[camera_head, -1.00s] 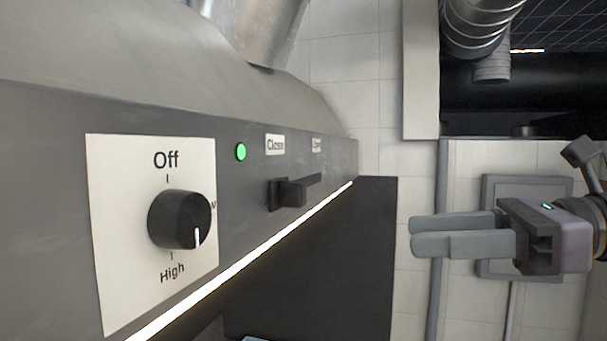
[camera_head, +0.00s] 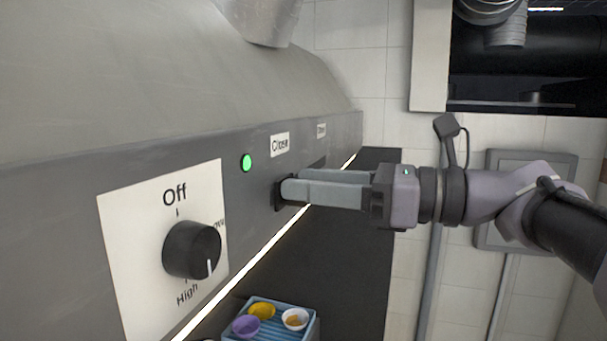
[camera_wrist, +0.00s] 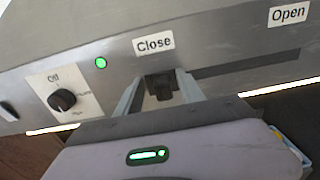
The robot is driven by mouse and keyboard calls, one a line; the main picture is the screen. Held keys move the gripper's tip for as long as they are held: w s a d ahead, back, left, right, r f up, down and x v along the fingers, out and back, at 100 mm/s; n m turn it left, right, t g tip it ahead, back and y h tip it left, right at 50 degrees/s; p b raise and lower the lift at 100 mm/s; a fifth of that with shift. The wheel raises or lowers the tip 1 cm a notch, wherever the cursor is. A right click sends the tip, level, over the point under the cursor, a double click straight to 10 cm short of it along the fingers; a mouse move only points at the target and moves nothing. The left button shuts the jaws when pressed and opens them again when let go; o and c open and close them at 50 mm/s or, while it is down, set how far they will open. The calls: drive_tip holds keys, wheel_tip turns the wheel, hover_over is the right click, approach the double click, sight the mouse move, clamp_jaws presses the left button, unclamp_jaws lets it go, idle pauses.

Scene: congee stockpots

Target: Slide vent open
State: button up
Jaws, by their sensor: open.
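The vent slider (camera_wrist: 160,86) is a black knob at the Close end of a dark slot (camera_wrist: 245,65) in the hood's front panel. The Close label (camera_wrist: 154,43) is above it and the Open label (camera_wrist: 288,14) is at the slot's far right end. My gripper (camera_wrist: 158,92) is open, with one finger on each side of the slider knob in the wrist view. I cannot tell whether the fingers touch it. In the head view my gripper (camera_head: 285,190) reaches the panel from the right and hides most of the slider.
A control knob (camera_head: 192,250) on a white plate marked Off and High is left of the slider. A green light (camera_head: 246,163) glows between them. A lit strip (camera_head: 262,251) runs along the hood's lower edge. A blue tray (camera_head: 270,323) with small bowls stands below.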

drive_tip(key=shift+w, duration=0.15)
clamp_jaws()
idle(1.4)
